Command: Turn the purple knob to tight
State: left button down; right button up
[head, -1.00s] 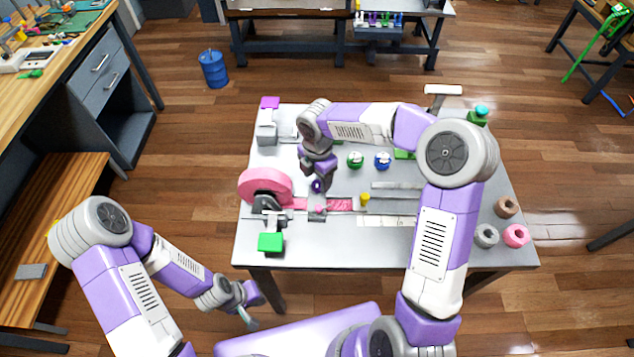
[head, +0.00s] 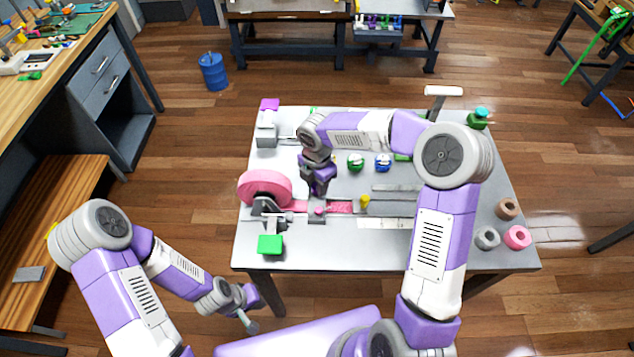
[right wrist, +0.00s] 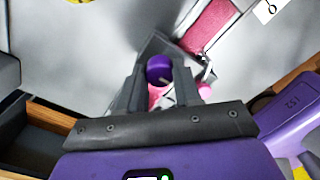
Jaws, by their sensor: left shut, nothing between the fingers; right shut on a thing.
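The purple knob (right wrist: 159,68) shows in the right wrist view, between the two dark fingers of my right gripper (right wrist: 160,82), which is shut on it. In the head view my right gripper (head: 318,191) points down at the strap fixture and hides the knob. A pink strap (head: 338,207) runs right from a pink reel (head: 265,185) past the fixture. It also shows in the right wrist view (right wrist: 212,22). My left gripper (head: 249,322) is shut and empty, low beside the table's front left edge. The knob's tight or loose marking cannot be read.
A small pink part (head: 319,211) sits just in front of my right gripper. A yellow peg (head: 365,200) stands to its right, and a green block (head: 270,244) lies at the front left. Green (head: 356,162) and blue (head: 383,162) round items stand behind. Several rings lie at the table's right.

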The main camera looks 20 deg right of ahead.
jog(key=m, duration=0.4)
jog(key=shift+m, duration=0.3)
jog(key=m, duration=0.4)
jog(key=shift+m, duration=0.3)
jog(key=m, duration=0.4)
jog(key=shift+m, duration=2.4)
jog(key=o, duration=1)
jog(key=shift+o, duration=0.2)
